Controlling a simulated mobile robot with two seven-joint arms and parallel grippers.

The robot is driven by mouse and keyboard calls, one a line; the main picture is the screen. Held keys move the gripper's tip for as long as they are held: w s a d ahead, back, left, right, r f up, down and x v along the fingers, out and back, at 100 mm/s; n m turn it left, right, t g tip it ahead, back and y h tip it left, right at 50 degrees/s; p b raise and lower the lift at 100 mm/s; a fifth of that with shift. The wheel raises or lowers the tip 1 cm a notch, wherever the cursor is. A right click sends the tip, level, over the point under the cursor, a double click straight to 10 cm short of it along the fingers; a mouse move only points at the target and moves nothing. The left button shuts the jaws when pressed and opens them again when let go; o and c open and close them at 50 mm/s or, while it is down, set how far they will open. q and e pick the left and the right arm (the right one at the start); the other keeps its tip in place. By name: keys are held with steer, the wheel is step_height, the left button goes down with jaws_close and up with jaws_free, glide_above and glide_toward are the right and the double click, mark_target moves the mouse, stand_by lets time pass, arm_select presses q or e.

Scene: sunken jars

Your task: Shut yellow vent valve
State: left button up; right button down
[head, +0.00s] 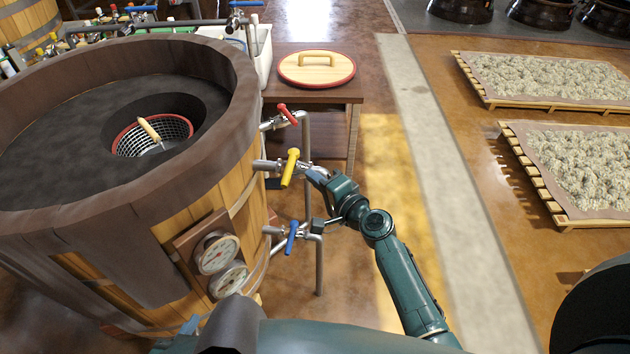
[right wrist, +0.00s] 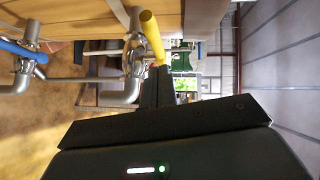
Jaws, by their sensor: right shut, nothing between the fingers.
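The yellow vent valve handle (head: 290,167) sits on a metal pipe at the right side of the wooden vat (head: 195,205). In the head view the handle lies across the pipe, its top leaning slightly right. My right gripper (head: 318,173) is just right of it, reaching in from the lower right. In the right wrist view the yellow handle (right wrist: 151,36) lies just beyond the tips of the shut fingers (right wrist: 157,82), which hold nothing. I cannot tell whether the fingertips touch it.
Two gauges (head: 217,254) are on the vat. A small table (head: 311,92) with a round lid (head: 317,69) stands behind.

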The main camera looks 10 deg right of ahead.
steer(key=v, duration=1)
steer(key=s+a+f+n+g+h+p, duration=0.1)
steer(key=s+f+n+g, duration=0.1)
steer(key=s+n, duration=0.5)
steer(key=s+f+n+g+h+p, duration=0.2)
steer(key=s+f+n, duration=0.3)
steer(key=s, duration=0.5)
steer(key=shift+a+n+h, duration=0.3)
steer(key=shift+a+n, duration=0.1)
steer(key=shift+n, duration=0.8)
